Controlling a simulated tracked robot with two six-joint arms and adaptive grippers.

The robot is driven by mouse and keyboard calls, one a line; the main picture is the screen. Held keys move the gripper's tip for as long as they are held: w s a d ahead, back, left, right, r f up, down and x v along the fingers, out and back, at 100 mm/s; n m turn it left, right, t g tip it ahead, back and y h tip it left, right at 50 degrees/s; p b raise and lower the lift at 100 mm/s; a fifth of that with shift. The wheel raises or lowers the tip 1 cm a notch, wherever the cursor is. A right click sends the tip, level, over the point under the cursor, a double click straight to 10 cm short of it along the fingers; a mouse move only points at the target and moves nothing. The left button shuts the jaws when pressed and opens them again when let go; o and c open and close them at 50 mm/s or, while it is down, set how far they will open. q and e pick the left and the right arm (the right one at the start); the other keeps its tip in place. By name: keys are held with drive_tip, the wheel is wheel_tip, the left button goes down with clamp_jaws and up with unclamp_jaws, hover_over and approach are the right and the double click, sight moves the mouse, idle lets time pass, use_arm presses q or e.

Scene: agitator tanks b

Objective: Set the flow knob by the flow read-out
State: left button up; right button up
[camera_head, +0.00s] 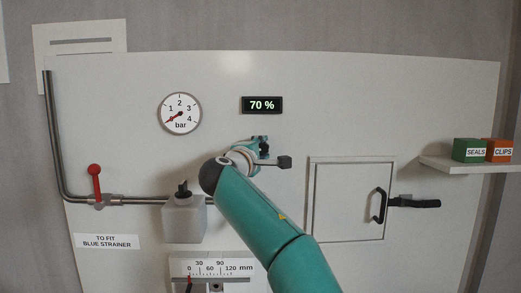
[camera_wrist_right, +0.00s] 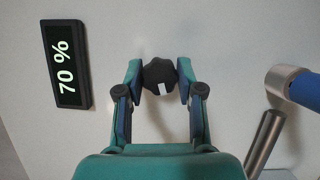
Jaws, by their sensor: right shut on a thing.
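The flow read-out (camera_head: 262,105) is a black display on the panel showing 70 %. It also shows, turned on its side, in the right wrist view (camera_wrist_right: 67,64). The flow knob (camera_wrist_right: 158,73) is dark, lobed, with a white mark, and sits between the fingertips of my right gripper (camera_wrist_right: 157,72). My right gripper is shut on it. In the head view my right gripper (camera_head: 262,150) is at the panel just below the read-out, and my arm hides most of the knob. My left gripper is not in view.
A pressure gauge (camera_head: 180,114) is left of the read-out. A pipe with a red lever (camera_head: 96,184) and a grey container (camera_head: 184,220) are at lower left. A hatch door (camera_head: 340,200) with a black handle is right of my arm. A shelf (camera_head: 470,163) holds green and orange boxes.

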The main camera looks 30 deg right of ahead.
drive_tip(key=shift+f, duration=0.35)
drive_tip(key=o, duration=1.2)
drive_tip(key=shift+d+r, duration=0.1)
drive_tip(key=shift+c, duration=0.2)
drive_tip(key=shift+s+a+r, duration=0.1)
drive_tip(key=shift+a+r, duration=0.05)
drive_tip(key=shift+a, duration=0.05)
drive_tip(key=v, duration=1.1)
drive_tip(key=shift+s+a, duration=0.2)
drive_tip(key=shift+a, duration=0.1)
drive_tip(key=shift+f, duration=0.25)
